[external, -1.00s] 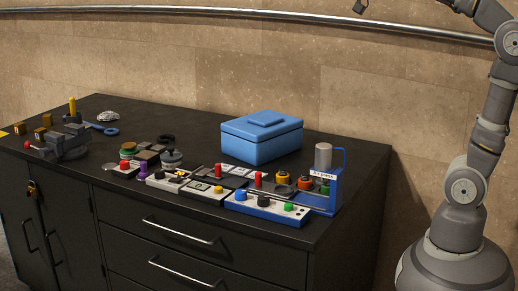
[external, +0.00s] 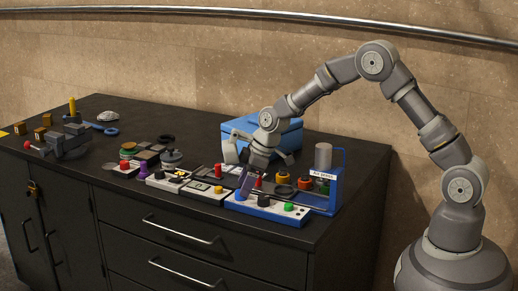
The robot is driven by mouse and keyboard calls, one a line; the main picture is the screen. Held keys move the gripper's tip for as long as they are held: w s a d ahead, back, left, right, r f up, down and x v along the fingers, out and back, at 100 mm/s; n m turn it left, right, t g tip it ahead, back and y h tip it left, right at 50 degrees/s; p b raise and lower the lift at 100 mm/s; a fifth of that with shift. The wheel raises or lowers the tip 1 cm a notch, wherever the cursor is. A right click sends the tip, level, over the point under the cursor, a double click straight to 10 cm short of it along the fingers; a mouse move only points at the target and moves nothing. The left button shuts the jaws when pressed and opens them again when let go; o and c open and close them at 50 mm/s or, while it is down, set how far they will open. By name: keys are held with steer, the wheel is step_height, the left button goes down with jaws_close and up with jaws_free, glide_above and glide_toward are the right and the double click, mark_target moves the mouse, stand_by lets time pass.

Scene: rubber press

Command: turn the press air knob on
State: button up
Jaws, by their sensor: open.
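The press (external: 329,195) is a blue frame at the right front of the cabinet top, with a grey cylinder (external: 323,157) and a white "Air press" label. Its white and blue front base (external: 262,211) carries a black knob (external: 264,202), a green knob (external: 289,206) and a red button, partly covered by my gripper. Which control is the air knob I cannot tell. My gripper (external: 258,165) is open, pointing down in front of the blue box, above and behind the left end of the base. Whether it touches anything is unclear.
A blue lidded box (external: 289,137) stands right behind my gripper. Small control panels (external: 205,192) crowd the left side. A vice (external: 70,144) sits at far left.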

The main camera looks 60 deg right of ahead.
steer(key=shift+x, duration=1)
steer(key=c, duration=1)
steer(key=shift+c, duration=0.2)
